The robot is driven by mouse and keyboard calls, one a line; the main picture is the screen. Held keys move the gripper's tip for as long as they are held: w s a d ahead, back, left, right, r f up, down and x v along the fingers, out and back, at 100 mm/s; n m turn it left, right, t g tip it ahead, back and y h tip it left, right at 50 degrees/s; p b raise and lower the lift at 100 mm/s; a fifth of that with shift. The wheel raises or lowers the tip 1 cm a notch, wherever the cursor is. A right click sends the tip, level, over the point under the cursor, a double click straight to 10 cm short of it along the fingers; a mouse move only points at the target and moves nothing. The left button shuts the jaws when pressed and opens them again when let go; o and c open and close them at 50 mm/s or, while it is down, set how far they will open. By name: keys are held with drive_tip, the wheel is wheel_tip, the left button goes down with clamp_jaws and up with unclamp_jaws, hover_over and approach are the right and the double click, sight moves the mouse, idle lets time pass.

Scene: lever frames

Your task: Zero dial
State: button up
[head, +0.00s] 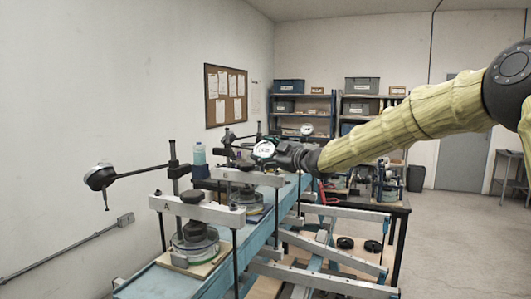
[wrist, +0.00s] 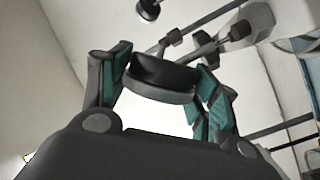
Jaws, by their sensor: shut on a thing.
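My gripper (wrist: 162,88) has its two teal-padded fingers on either side of a dark round dial gauge (wrist: 162,74) and is shut on it. The face is too small to read the needle. A second dial gauge (head: 101,176) hangs from a horizontal arm at the left, its stem pointing down. A third dial gauge (head: 306,130) is farther back. My fingers are not distinct in the head view.
Lever frames with pale beams (head: 198,210) stand in a row on a blue bench (head: 165,284), close below my gripper. Dark posts and rods rise around them. A bottle (head: 199,155) stands behind. Open floor lies to the right.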

drive_tip(key=shift+f+b, duration=0.25)
drive_tip(key=shift+b, duration=0.55)
drive_tip(key=shift+c, duration=0.2)
drive_tip(key=m+t+h+b, duration=0.1)
drive_tip(key=m+t+b, duration=0.1)
drive_tip(key=b, duration=0.7)
drive_tip(key=shift+m+t, duration=0.4)
drive_tip(key=shift+t, duration=0.1)
drive_tip(key=m+t+h+b, duration=0.2)
drive_tip(key=b, duration=0.6)
drive_tip(key=shift+a+m+t, duration=0.15)
drive_tip(key=shift+m+t, duration=0.15)
drive_tip(key=shift+m, duration=0.1)
drive_tip(key=shift+r+m+t+h+b, duration=0.2)
drive_tip(key=shift+m+t+h+b, duration=0.2)
drive_tip(key=shift+h+b, duration=0.1)
drive_tip(key=o, duration=1.1)
drive_tip(key=shift+c, duration=0.2)
drive_tip(key=shift+s, duration=0.1)
drive_tip(key=v, duration=1.2)
